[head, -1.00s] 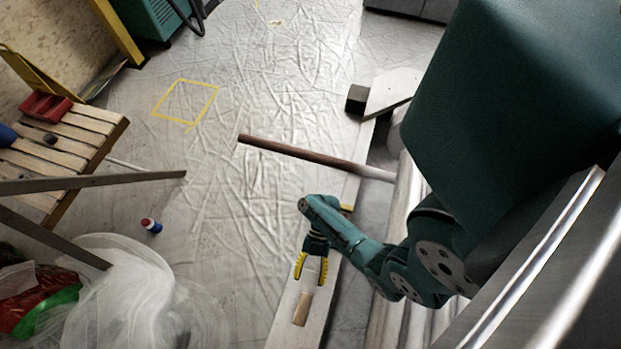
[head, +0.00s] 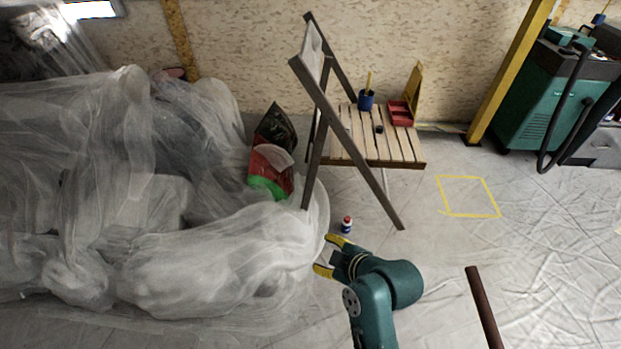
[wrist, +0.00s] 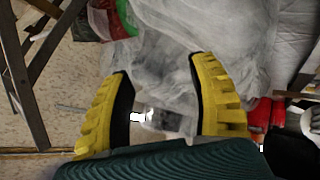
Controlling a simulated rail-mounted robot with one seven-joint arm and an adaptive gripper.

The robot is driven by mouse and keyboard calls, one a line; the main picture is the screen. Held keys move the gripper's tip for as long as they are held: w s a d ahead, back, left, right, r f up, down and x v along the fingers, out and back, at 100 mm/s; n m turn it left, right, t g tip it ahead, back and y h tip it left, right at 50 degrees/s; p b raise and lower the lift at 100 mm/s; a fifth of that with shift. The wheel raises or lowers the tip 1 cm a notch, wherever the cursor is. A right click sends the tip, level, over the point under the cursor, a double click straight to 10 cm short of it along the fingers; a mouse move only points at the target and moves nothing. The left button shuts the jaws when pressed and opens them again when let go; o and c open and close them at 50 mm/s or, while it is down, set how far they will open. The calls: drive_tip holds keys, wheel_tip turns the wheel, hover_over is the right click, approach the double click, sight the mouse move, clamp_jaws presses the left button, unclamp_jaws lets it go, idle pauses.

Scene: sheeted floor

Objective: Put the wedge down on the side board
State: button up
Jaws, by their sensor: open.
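My gripper (head: 331,255) is open in the head view, with its yellow fingers pointing left toward the plastic-sheeted heap. In the wrist view the gripper (wrist: 162,75) also shows wide open, with nothing held between the fingers. The wedge does not show in either view now. The side board is out of view too. In the head view from a second ago, a small wooden wedge-like block lay on a long pale board just beyond the open fingers.
Translucent sheeting (head: 215,255) covers a large heap at left. A brown bar (head: 483,305) is at right. Sheeted floor around the yellow square (head: 468,213) is clear.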

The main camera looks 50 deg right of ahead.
drive_tip(key=w+a+r+m+t, duration=0.15)
drive_tip(key=w+a+r, duration=0.25)
drive_tip(key=r, duration=0.5)
drive_tip(key=w+a+r+t, duration=0.3)
drive_tip(key=w+a+r, duration=0.1)
drive_tip(key=r, duration=0.4)
drive_tip(key=s+a+r+m+t, duration=0.1)
drive_tip(key=a+r+t, duration=0.1)
drive_tip(key=a+r, duration=0.3)
drive_tip(key=s+a+r+m+t+y, duration=0.1)
drive_tip(key=a+r+t, duration=0.2)
drive_tip(key=r, duration=0.8)
drive_tip(key=s+a+r+m+t, duration=0.1)
drive_tip(key=s+a+r+t, duration=0.1)
drive_tip(key=a+r, duration=0.6)
drive_tip(key=shift+r+t+y, duration=0.3)
drive_tip(key=shift+t+y, duration=0.1)
drive_tip(key=shift+t, duration=0.25)
